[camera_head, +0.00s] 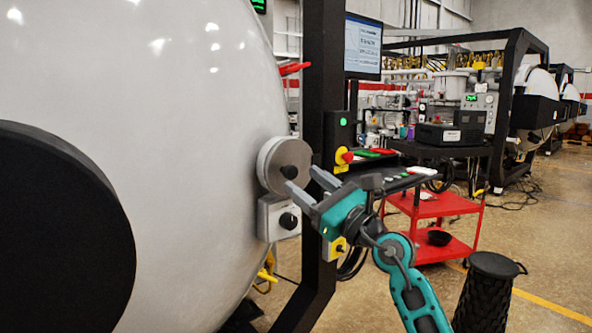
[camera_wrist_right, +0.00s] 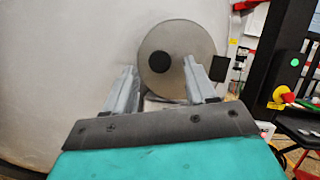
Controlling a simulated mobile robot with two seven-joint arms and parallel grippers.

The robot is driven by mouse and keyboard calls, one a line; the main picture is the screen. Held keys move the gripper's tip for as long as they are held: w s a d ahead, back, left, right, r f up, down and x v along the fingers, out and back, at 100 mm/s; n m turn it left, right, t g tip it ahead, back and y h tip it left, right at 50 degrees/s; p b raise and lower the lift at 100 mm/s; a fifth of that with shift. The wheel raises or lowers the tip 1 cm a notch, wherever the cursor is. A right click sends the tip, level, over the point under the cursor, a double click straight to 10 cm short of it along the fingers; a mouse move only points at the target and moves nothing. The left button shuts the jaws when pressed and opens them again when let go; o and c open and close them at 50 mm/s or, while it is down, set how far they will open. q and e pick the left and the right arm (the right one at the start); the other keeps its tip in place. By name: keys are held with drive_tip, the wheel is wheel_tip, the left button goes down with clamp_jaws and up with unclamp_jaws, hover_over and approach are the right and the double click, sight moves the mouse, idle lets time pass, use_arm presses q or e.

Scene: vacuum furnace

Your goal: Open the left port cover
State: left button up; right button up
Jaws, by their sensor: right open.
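A round grey metal port cover (camera_head: 269,166) with a black knob (camera_head: 289,172) sits on the right side of the white furnace body (camera_head: 190,110). My right gripper (camera_head: 305,182) is open and empty, just in front of the cover and to the right of it in the head view. In the right wrist view the cover's disc (camera_wrist_right: 188,85) and its dark central knob (camera_wrist_right: 159,64) show beyond the two spread fingers (camera_wrist_right: 165,88). The fingers look apart from the knob. The cover looks shut against the furnace. My left gripper is not in view.
A black frame post (camera_head: 322,80) stands right behind the gripper, with a yellow and red emergency button (camera_head: 343,157). A box with a black knob (camera_head: 279,217) is below the cover. A red cart (camera_head: 440,207) and a black bin (camera_head: 487,290) stand to the right.

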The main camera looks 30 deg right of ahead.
sight(293, 174)
drive_tip(key=shift+x, duration=1.85)
drive_tip(key=shift+c, duration=0.2)
drive_tip(key=shift+f, duration=0.1)
clamp_jaws()
